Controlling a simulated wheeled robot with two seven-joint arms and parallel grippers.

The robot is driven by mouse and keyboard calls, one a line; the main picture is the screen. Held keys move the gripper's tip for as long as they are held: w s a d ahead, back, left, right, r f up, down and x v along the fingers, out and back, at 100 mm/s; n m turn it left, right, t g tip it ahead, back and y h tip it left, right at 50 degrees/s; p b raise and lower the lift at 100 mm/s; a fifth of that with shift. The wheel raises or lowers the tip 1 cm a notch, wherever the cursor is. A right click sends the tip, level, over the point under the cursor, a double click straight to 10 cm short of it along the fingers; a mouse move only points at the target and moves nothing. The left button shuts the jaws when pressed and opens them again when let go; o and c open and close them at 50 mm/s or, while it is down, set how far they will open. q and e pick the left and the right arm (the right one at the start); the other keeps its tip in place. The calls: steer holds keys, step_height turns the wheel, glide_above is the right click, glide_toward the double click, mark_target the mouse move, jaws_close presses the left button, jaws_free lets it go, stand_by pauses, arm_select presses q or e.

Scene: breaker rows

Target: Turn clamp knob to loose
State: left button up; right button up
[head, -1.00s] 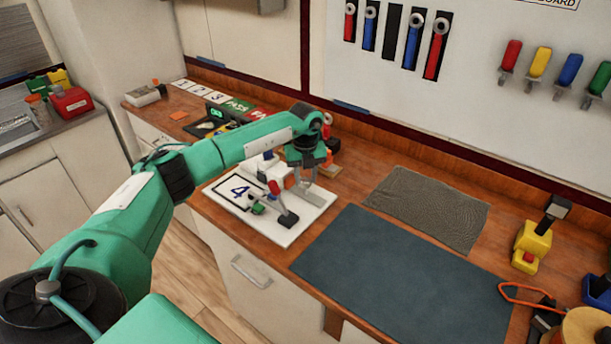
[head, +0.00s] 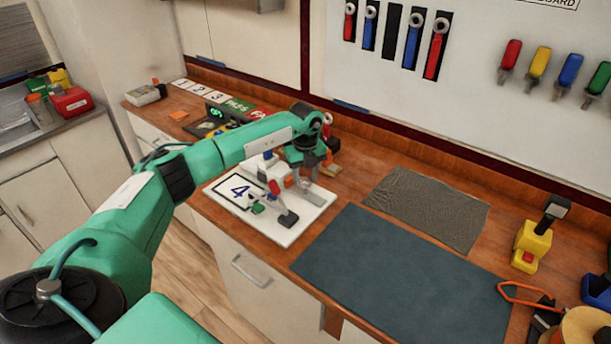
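A white fixture board (head: 285,236) marked with a 4 lies on the wooden bench. It carries a white block with a red part (head: 274,187), a small green part (head: 258,209), a dark-ended lever (head: 287,219) and an orange part (head: 289,182). I cannot tell for certain which of these is the clamp knob. My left gripper (head: 307,186) points down at the back right of the board, beside the orange part. Its fingers are small and partly hidden, so whether they are open or shut is unclear. My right gripper is out of view.
A dark blue mat (head: 400,275) and a grey textured cloth (head: 428,208) lie flat to the right of the board. A yellow tool (head: 531,245) stands farther right. Numbered cards, a PASS card (head: 238,104) and a small green-lit display (head: 216,113) are at the back left.

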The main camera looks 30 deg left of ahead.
mark_target(306, 178)
arm_select(q)
steer(key=shift+o, duration=0.8)
step_height(306, 178, up, 14)
steer(key=b, duration=0.3)
steer(key=shift+f, duration=0.15)
